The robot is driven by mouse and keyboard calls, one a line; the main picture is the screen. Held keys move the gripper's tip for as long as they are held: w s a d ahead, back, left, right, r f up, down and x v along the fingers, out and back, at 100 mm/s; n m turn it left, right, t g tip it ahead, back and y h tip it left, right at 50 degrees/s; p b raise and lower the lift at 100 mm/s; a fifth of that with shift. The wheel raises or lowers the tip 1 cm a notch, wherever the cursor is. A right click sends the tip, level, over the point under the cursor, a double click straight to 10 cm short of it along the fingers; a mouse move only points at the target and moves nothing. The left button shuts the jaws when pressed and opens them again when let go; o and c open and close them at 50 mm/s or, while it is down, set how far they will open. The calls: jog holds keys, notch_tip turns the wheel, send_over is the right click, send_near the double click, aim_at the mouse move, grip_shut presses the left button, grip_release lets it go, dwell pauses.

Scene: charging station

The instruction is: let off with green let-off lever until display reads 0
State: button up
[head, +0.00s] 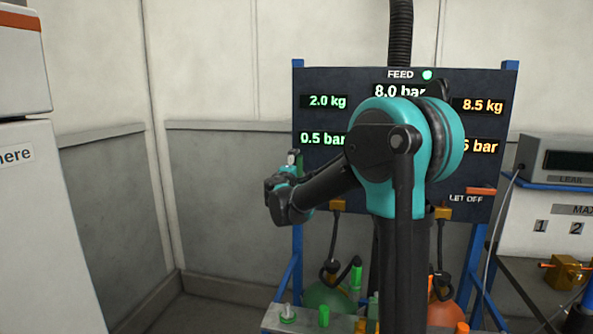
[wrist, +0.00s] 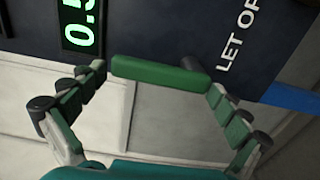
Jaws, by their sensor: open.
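The green let-off lever (wrist: 155,74) is a flat bar at the top of the wrist view. It lies across the space between my gripper's open fingertips (wrist: 157,82), with a finger near each end. I cannot tell whether either finger touches it. The green display (head: 322,139) reads 0.5 bar on the dark panel (head: 312,173); part of it shows in the wrist view (wrist: 78,28). In the head view my gripper (head: 293,170) is at the panel's lower left, mostly hidden by my arm, and the green lever cannot be made out there.
An orange lever (head: 481,191) is on the panel's right, beside the words LET OFF. Other displays read 2.0 kg (head: 327,101) and 8.5 kg (head: 482,105). A green tank (head: 326,296) and an orange tank (head: 447,313) stand below. A bench with a meter (head: 562,157) is at right.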

jog(key=v, duration=1.2)
jog(key=shift+s, duration=0.1)
